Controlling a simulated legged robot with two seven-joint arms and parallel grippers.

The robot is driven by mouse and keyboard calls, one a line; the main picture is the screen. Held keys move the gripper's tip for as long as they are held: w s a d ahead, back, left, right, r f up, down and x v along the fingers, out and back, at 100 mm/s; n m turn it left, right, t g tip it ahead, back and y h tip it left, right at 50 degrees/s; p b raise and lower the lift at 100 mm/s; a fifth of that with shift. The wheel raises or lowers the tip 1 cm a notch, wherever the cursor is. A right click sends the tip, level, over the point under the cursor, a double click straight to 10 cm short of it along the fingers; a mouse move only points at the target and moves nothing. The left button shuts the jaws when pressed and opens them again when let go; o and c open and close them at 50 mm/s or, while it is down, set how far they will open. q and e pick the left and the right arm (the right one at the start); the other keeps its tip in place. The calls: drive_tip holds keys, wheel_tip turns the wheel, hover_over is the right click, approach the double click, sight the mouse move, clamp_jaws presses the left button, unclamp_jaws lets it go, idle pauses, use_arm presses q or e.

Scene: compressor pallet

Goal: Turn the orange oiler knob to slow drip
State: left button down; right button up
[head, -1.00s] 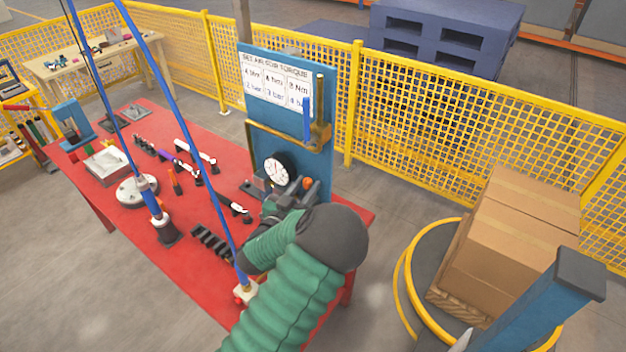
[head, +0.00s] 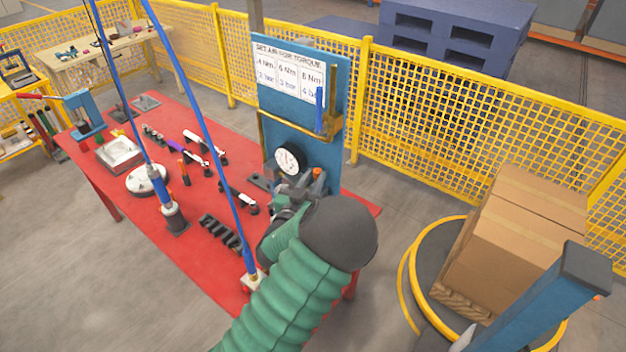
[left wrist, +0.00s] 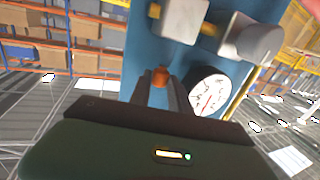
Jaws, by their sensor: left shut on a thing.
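The orange oiler knob (left wrist: 161,76) shows in the left wrist view, between the two dark fingertips of my left gripper (left wrist: 160,88). The fingers are shut on it. In the head view my left gripper (head: 296,200) is at the foot of the blue board (head: 318,150), and its green sleeve and dark wrist hide much of it. A white round gauge (head: 289,160) is on the board just above the gripper; it also shows right of the fingers in the left wrist view (left wrist: 208,91). The knob's drip setting cannot be read. My right gripper is not in view.
The red table (head: 150,235) holds several tools and a dark slotted holder (head: 222,235). Blue hoses hang over it, close to my left arm. A yellow mesh fence (head: 440,120) stands behind. Stacked cardboard boxes (head: 515,250) stand at the right.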

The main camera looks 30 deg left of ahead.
use_arm(q)
drive_tip(key=n+y, duration=0.1)
drive_tip(key=y, duration=0.1)
drive_tip(key=n+g+y+b, duration=0.1)
drive_tip(key=shift+w+d+n+y, duration=0.15)
drive_tip(key=shift+d+n+y, duration=0.15)
drive_tip(key=shift+d+y, duration=0.1)
drive_tip(key=shift+w+d+n+g+y+b, duration=0.1)
drive_tip(key=shift+n+g+y+b, duration=0.35)
drive_tip(key=shift+n+g+y, duration=0.5)
drive_tip(key=shift+y, duration=0.45)
drive_tip(key=c, duration=1.5)
unclamp_jaws()
